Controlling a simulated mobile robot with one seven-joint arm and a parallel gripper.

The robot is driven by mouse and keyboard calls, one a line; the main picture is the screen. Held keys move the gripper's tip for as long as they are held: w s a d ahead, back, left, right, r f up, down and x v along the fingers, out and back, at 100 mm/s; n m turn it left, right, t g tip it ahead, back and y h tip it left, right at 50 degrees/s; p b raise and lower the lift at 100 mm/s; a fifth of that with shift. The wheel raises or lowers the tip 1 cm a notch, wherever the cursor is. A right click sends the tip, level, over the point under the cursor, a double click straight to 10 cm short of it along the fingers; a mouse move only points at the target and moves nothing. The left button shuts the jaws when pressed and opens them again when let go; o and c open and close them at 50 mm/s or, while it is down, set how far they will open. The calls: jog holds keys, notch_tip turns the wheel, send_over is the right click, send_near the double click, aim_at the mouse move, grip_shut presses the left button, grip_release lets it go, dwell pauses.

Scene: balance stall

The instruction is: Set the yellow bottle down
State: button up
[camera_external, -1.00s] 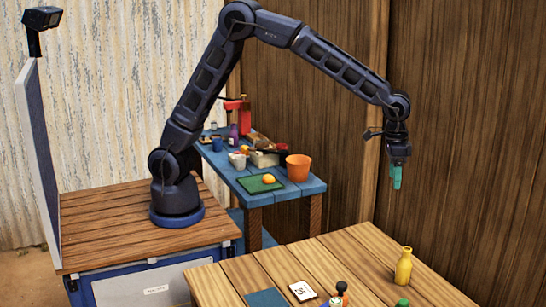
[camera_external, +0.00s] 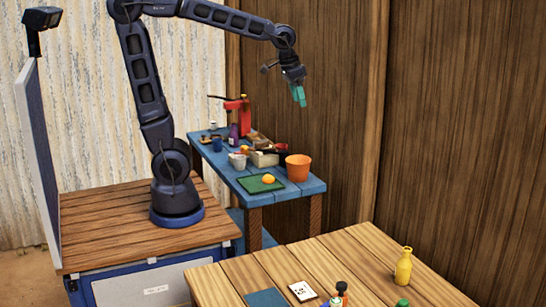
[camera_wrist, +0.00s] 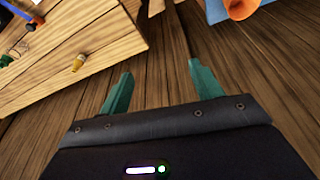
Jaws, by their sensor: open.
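The yellow bottle (camera_external: 403,267) stands upright on the near wooden table (camera_external: 345,255), toward its right side. It also shows in the wrist view (camera_wrist: 78,63), on the table at upper left. My gripper (camera_external: 299,95) is high in the air above the blue table's right end, well away from the bottle. In the wrist view its two green fingers (camera_wrist: 160,90) are spread apart with nothing between them.
A blue table (camera_external: 290,190) against the wall holds an orange bucket (camera_external: 299,167), a green tray (camera_external: 250,187) with an orange ball, and other items. The near table also has a white card (camera_external: 302,291), a dark blue mat (camera_external: 267,299) and small coloured objects.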

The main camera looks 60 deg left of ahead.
jog(key=s+a+f+n+t, duration=0.1)
jog(key=s+a, duration=0.5)
jog(key=s, duration=0.2)
jog(key=s+a+f+n, duration=0.1)
jog(key=s+a+f, duration=0.1)
jog(key=s+a, duration=0.4)
jog(key=s, duration=0.3)
jog(key=shift+a+f+t+y, duration=0.2)
jog(key=shift+t+y, duration=0.2)
jog(key=shift+s, duration=0.1)
